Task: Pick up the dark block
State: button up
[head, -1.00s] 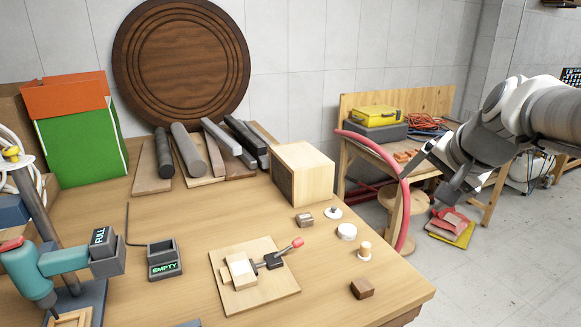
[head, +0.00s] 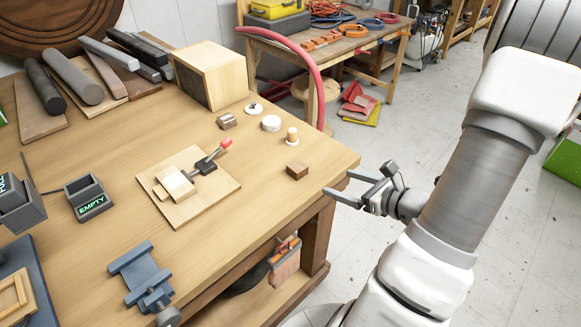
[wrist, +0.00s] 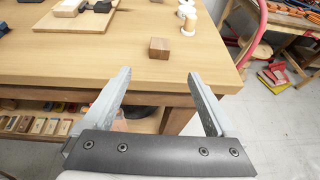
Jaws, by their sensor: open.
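The dark block (head: 297,171) is a small brown wooden block lying on the tabletop near its right front corner. In the wrist view the dark block (wrist: 159,48) lies near the table edge, beyond my fingertips and roughly centred between them. My gripper (head: 340,184) is open and empty, just off the right edge of the table, apart from the block. Its two fingers also show in the wrist view (wrist: 157,75), spread wide with nothing between them. A second small brown block (head: 227,121) lies farther back on the table.
A wooden peg on a white base (head: 292,137) and a white disc (head: 271,123) stand behind the dark block. A board with a red-handled clamp (head: 190,186) lies to its left. A red hose (head: 310,70) arches beyond the table's far right edge. Tabletop around the block is clear.

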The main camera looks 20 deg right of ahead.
send_near(299, 166)
jog(key=x, duration=0.5)
jog(key=shift+s+f, duration=0.2)
jog(key=shift+f, duration=0.1)
jog(key=x, duration=0.5)
jog(key=shift+w+a, duration=0.15)
jog(key=shift+w, duration=0.2)
jog(key=shift+r, duration=0.1)
jog(key=c, duration=1.4)
jog(key=shift+r, duration=0.1)
